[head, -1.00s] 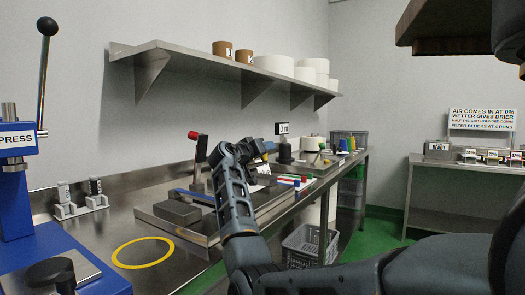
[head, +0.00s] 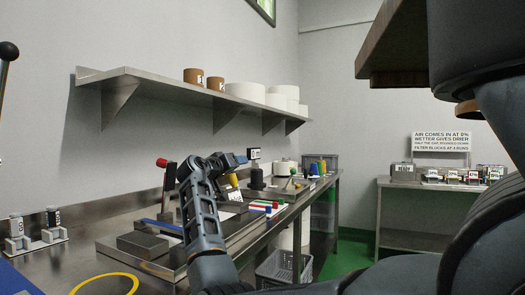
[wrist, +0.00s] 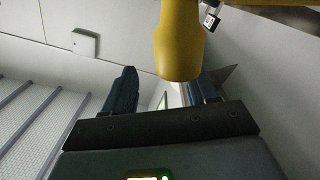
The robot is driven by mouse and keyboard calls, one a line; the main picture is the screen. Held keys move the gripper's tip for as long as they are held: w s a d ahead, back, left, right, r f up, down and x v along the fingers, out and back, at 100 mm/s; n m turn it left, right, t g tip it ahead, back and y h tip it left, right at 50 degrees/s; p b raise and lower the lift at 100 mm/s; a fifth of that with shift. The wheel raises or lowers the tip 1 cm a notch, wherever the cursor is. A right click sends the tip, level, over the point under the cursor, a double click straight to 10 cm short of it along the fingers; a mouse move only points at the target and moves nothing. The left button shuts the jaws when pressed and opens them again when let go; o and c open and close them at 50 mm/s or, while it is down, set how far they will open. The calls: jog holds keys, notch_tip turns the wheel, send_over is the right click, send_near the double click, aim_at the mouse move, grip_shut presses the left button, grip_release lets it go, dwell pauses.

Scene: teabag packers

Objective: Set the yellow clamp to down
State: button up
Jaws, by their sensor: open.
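The yellow clamp shows in the wrist view as a thick, rounded yellow handle (wrist: 179,42) that comes in from the top edge. Its rounded end overlaps the right finger in the picture. In the head view a small patch of the clamp's yellow (head: 233,180) shows just below my gripper (head: 236,160), over the bench. My gripper also shows in the wrist view (wrist: 162,88), with its two dark fingers apart. Nothing is seen gripped. I cannot tell whether a finger touches the handle. The clamp's base and pivot are mostly hidden behind my arm.
A red-tipped lever (head: 162,163) stands left of my arm, near a grey block (head: 143,244). Colored bars (head: 262,207) lie right of my gripper. A steel shelf (head: 190,98) with rolls runs above. A grey crate (head: 283,268) sits below the bench.

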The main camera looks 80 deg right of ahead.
jog(key=s+d+r, duration=0.3)
jog(key=s+r, duration=0.4)
jog(key=s, duration=0.4)
jog(key=shift+s+d+r+p, duration=0.15)
jog(key=shift+d+p, duration=0.05)
jog(key=shift+p, duration=0.25)
